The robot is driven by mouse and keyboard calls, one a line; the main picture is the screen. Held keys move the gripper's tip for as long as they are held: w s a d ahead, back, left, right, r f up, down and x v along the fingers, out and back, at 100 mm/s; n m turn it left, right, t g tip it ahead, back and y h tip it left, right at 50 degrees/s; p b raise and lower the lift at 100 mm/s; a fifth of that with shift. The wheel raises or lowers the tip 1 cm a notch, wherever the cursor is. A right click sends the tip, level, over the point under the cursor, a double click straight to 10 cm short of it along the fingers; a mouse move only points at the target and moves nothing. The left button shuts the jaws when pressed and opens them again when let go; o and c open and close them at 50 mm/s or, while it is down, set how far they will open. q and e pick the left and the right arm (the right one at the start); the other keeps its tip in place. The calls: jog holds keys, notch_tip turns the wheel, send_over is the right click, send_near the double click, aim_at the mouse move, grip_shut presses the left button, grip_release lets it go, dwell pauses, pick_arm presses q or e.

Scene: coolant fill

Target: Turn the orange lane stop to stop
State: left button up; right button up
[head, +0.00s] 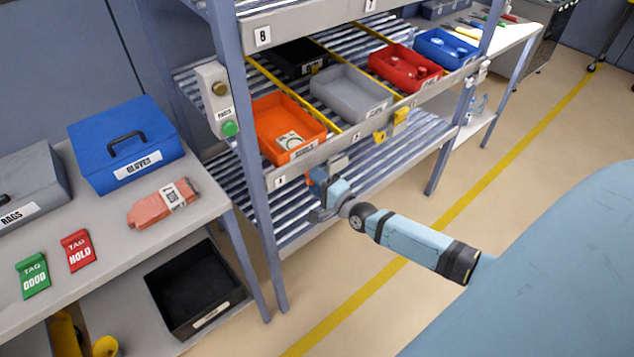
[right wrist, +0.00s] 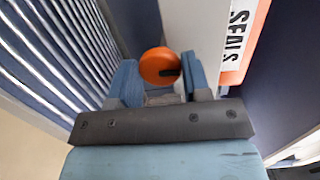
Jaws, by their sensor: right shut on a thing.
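The orange lane stop is a round orange knob (right wrist: 160,66) with a dark mark toward its right side, in the right wrist view. It sits between the blue fingers of my right gripper (right wrist: 160,84), which is shut on it. In the head view my right gripper (head: 325,192) is at the front rail of the rack, below the orange bin (head: 289,128). There it hides most of the knob; only a small orange-red bit shows. The stop or run lettering cannot be read. My left gripper is out of view.
The rack lanes hold a grey bin (head: 350,93), a red bin (head: 405,67) and a blue bin (head: 446,48). Grey and yellow parts sit along the front rail right of my gripper. A table (head: 110,245) with a blue GLOVES box (head: 126,145) stands at left. Floor before the rack is clear.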

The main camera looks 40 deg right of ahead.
jog(key=o, duration=1.3)
jog(key=shift+s, duration=0.1)
jog(key=s, duration=0.4)
jog(key=s+d, duration=0.1)
jog(key=s, duration=0.4)
jog(key=s+d, duration=0.1)
jog(key=s, duration=0.3)
jog(key=shift+s+b, duration=0.25)
jog(key=shift+b, duration=0.05)
jog(key=s+a+r+n+g+p, duration=0.1)
jog(key=s+a+n+g+p, duration=0.1)
jog(key=a+n, duration=0.4)
jog(key=s+a+r+n+g+p, duration=0.1)
jog(key=s+a+n+g+p, duration=0.1)
jog(key=s+a+n+p, duration=0.3)
jog(key=s+a+r+n+g+p, duration=0.1)
jog(key=s+a+n+p, duration=0.3)
jog(key=a+n, duration=0.4)
jog(key=shift+s+a+r+g+y, duration=0.1)
jog(key=shift+s+a+g+y, duration=0.05)
jog(key=shift+a+g, duration=0.3)
jog(key=shift+s+a+r+g+y, duration=0.15)
jog(key=shift+a+g, duration=0.15)
jog(key=shift+g, duration=0.15)
